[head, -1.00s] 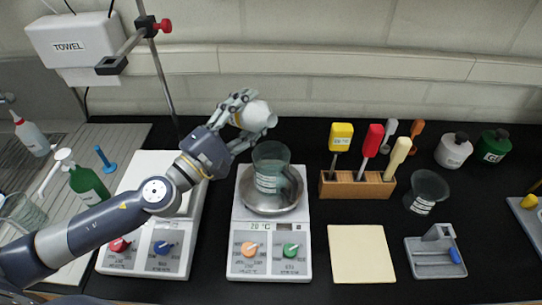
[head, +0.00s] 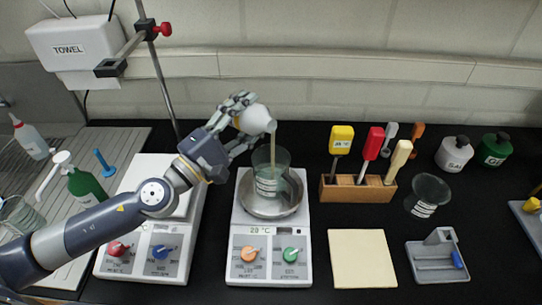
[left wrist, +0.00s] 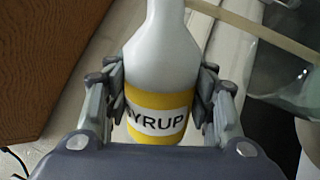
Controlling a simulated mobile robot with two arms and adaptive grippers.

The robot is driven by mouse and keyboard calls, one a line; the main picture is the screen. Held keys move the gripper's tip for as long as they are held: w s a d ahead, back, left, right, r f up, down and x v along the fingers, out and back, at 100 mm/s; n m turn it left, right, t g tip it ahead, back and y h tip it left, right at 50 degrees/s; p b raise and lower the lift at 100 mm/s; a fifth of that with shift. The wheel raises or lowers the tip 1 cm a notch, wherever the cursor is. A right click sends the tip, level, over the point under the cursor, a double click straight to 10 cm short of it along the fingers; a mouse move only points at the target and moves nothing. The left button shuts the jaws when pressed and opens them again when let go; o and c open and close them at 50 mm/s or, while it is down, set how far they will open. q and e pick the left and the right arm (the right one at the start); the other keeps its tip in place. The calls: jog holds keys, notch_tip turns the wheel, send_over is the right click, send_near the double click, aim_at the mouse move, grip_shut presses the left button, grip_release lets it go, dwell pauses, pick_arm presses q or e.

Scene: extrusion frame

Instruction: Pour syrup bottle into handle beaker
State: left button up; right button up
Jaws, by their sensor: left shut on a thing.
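The syrup bottle (head: 257,119) is white with a yellow label that shows in the left wrist view (left wrist: 158,112). My left gripper (head: 240,112) is shut on the bottle's body, with fingers on both sides of the label. The bottle is tilted above the handle beaker (head: 268,178), mouth down to the right. A thin tan stream runs from its mouth into the beaker. The clear beaker stands upright in a metal bowl (head: 256,208) on the middle hotplate. The level inside the beaker is hard to tell. My right gripper is not in view.
A second hotplate (head: 138,262) stands at the left, under my arm. A wooden block (head: 352,190) holds several spatulas to the right. A glass beaker (head: 428,193), a cream pad (head: 362,258) and a grey holder (head: 436,258) lie farther right. A metal stand pole (head: 163,85) rises behind.

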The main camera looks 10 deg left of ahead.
pick_arm(q)
jog(key=shift+a+m, duration=0.1)
jog(key=shift+m, duration=0.4)
dwell(0.9)
jog(key=shift+f+m+h+b, duration=0.2)
jog(key=shift+m+h+b, duration=0.3)
jog(key=shift+m, duration=0.3)
dwell(1.9)
